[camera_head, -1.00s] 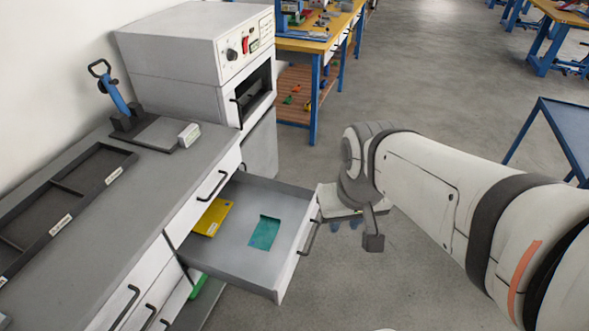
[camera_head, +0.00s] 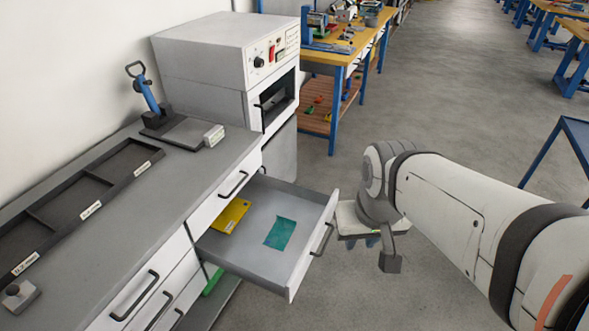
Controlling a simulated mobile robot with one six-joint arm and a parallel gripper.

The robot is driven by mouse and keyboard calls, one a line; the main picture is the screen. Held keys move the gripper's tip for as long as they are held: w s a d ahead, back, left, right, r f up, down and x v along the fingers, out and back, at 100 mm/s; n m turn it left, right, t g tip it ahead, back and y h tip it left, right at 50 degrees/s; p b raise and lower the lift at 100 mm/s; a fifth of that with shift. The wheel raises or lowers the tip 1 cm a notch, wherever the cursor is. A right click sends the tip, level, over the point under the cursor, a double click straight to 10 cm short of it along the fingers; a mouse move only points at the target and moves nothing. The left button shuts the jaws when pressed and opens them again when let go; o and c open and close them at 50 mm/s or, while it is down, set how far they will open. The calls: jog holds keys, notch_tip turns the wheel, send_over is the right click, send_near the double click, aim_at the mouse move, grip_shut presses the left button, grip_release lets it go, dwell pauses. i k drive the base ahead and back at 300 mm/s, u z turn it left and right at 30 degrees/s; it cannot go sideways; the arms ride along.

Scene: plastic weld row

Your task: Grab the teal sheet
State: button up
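The teal sheet (camera_head: 280,233) lies flat on the floor of the open drawer (camera_head: 252,257), right of the middle. A yellow sheet (camera_head: 231,215) with a small label lies further left in the same drawer. My gripper (camera_head: 372,241) hangs just outside the drawer, to the right of its front and handle (camera_head: 323,240). It is apart from the teal sheet.
The grey counter (camera_head: 155,213) holds a divided black tray (camera_head: 92,188) and a blue-handled tool (camera_head: 147,95). A white oven-like machine (camera_head: 215,62) stands behind the drawer. Closed drawers lie below the counter. The floor to the right is clear up to a blue table (camera_head: 577,135).

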aim_at(279, 236)
jog(key=z, duration=0.05)
jog(key=i, duration=0.9)
jog(key=u, duration=0.95)
